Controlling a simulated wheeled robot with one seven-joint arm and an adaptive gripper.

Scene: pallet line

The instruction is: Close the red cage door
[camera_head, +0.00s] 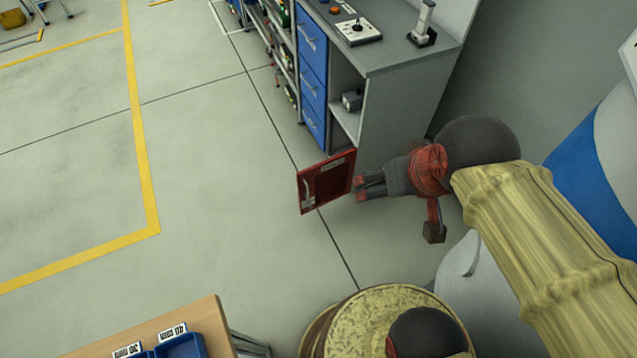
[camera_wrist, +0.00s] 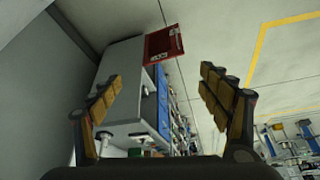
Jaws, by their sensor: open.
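The red cage door (camera_head: 337,181) stands swung out at the lower end of a grey cabinet (camera_head: 408,112). It has a pale handle (camera_head: 307,193) on its left side and a white label near its top edge. My gripper (camera_head: 362,188) is just right of the door, with its fingertips close to the door's right edge; I cannot tell whether they touch. In the wrist view my gripper (camera_wrist: 158,84) is open, with nothing between the fingers, and the red door (camera_wrist: 164,45) shows beyond the fingertips.
The cabinet has blue drawers (camera_head: 313,75), an open shelf bay with a grey box (camera_head: 352,100), and a joystick panel (camera_head: 358,32) on top. A wooden table (camera_head: 208,318) with blue bins (camera_head: 180,346) is at the lower left. The floor left of the door is clear.

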